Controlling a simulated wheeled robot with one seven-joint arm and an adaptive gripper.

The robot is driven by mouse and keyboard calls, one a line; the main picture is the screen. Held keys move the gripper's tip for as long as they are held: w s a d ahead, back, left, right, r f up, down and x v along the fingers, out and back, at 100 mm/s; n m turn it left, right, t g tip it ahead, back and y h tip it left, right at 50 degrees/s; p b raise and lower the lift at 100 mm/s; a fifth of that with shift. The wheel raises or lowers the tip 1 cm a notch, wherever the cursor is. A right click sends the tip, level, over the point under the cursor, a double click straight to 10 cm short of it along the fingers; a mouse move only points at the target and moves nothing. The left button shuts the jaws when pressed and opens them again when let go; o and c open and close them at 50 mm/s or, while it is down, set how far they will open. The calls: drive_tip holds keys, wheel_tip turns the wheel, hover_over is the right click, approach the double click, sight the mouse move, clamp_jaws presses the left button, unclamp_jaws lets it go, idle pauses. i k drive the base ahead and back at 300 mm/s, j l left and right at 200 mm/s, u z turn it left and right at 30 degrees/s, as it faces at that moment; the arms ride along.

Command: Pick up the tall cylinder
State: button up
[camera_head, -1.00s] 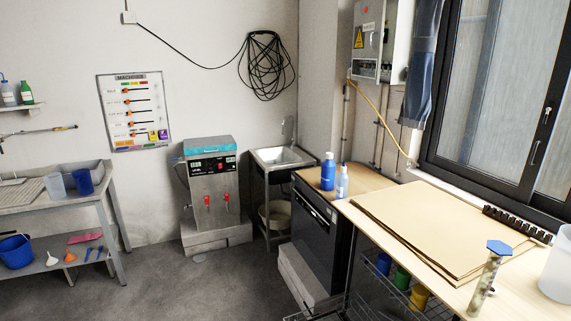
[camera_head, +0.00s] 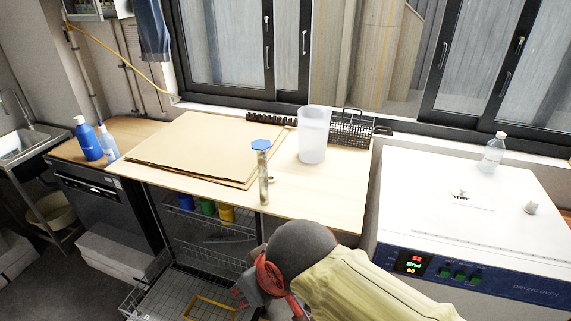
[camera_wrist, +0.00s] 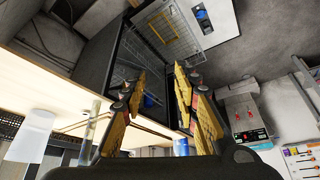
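The tall cylinder (camera_head: 263,180) is a slim, clear upright vessel with a blue hexagonal top. It stands on the light wooden worktop (camera_head: 322,190) near its front edge, in the middle of the head view. A slim clear shape at left in the wrist view (camera_wrist: 94,124) looks like the same cylinder. My gripper (camera_wrist: 160,74) is open and empty in the wrist view, with the cylinder outside its fingers to the left. In the head view my arm is at the bottom, below and in front of the worktop edge; the fingertips are not clear there.
A white beaker (camera_head: 313,138) and a black wire basket (camera_head: 352,128) stand behind the cylinder. Brown sheets (camera_head: 195,150) lie to its left. The drying oven (camera_head: 470,215) is at right. An open wire rack (camera_head: 185,295) sticks out below the worktop.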

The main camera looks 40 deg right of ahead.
sight(262, 145)
drive_tip(key=i+l+z, duration=0.1)
drive_tip(key=z, duration=0.35)
drive_tip(key=i+z, duration=0.25)
drive_tip(key=z, duration=0.15)
drive_tip(key=i+z, duration=0.15)
drive_tip(key=z, duration=0.3)
